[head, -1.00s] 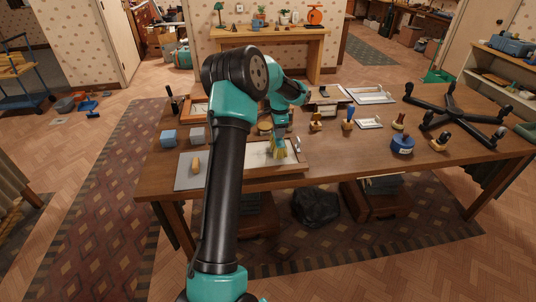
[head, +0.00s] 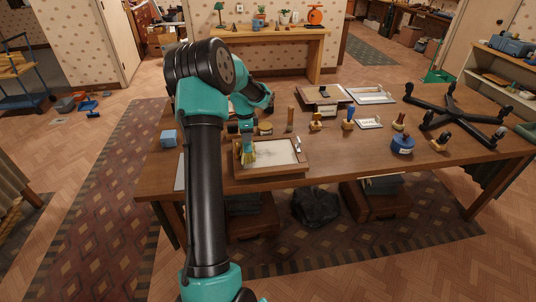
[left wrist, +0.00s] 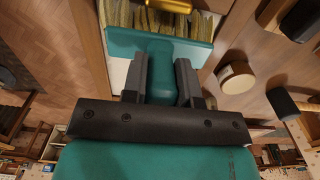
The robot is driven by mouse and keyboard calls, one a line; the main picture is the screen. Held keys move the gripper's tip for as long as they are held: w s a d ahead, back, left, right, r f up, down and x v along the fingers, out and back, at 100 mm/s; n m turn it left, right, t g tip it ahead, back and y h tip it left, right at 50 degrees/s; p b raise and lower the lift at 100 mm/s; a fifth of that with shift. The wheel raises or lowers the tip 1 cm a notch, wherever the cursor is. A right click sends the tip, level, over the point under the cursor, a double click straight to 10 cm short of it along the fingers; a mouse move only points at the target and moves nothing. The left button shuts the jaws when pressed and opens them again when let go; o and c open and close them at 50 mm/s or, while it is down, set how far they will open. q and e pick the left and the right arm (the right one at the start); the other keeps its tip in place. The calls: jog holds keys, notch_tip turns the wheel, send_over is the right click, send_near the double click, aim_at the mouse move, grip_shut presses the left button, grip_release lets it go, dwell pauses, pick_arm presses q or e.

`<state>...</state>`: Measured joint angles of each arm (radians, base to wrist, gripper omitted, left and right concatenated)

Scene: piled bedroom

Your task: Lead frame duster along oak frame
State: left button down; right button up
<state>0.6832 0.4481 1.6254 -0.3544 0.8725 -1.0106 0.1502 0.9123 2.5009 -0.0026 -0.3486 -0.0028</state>
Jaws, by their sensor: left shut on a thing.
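The duster (head: 247,157) has a teal body and yellow bristles. My left gripper (head: 246,132) is shut on its teal handle; in the left wrist view the two dark fingers (left wrist: 161,85) clasp the duster's handle, with its wide teal head (left wrist: 160,45) beyond them. The oak frame (head: 272,171) lies flat on the table with a pale panel inside. The duster hangs bristles down at the frame's left end; I cannot tell if the bristles touch it. My right gripper is not in view.
On the wooden table (head: 340,165), a blue cube (head: 168,138) stands left of my arm. Several stamps and wooden-handled tools stand right of and behind the frame. A blue round pot (head: 402,145) and a black star-shaped base (head: 458,115) are at the right.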

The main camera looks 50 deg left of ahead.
pick_arm(q)
jog(key=shift+f, duration=0.55)
jog(key=shift+f, duration=0.25)
jog(key=shift+w+d, duration=0.4)
jog(key=shift+w, duration=0.25)
jog(key=shift+w+d, duration=0.4)
jog(key=shift+w, duration=0.3)
jog(key=shift+w+d, duration=0.4)
jog(key=shift+w, duration=0.25)
jog(key=shift+w, duration=0.1)
jog(key=shift+w+d+r, duration=0.1)
jog(key=shift+w+d, duration=0.3)
jog(key=shift+w, duration=0.25)
jog(key=shift+w+d+f, duration=0.1)
jog(key=shift+w+d, duration=0.25)
jog(key=shift+w, duration=0.3)
jog(key=shift+w+d+r, duration=0.1)
jog(key=shift+w+d, duration=0.3)
jog(key=shift+w, duration=0.25)
jog(key=shift+w+d, duration=0.4)
jog(key=shift+w, duration=0.25)
jog(key=shift+w+d, duration=0.4)
jog(key=shift+w, duration=0.3)
jog(key=shift+w+d, duration=0.4)
jog(key=shift+w, duration=0.25)
jog(key=shift+r, duration=1)
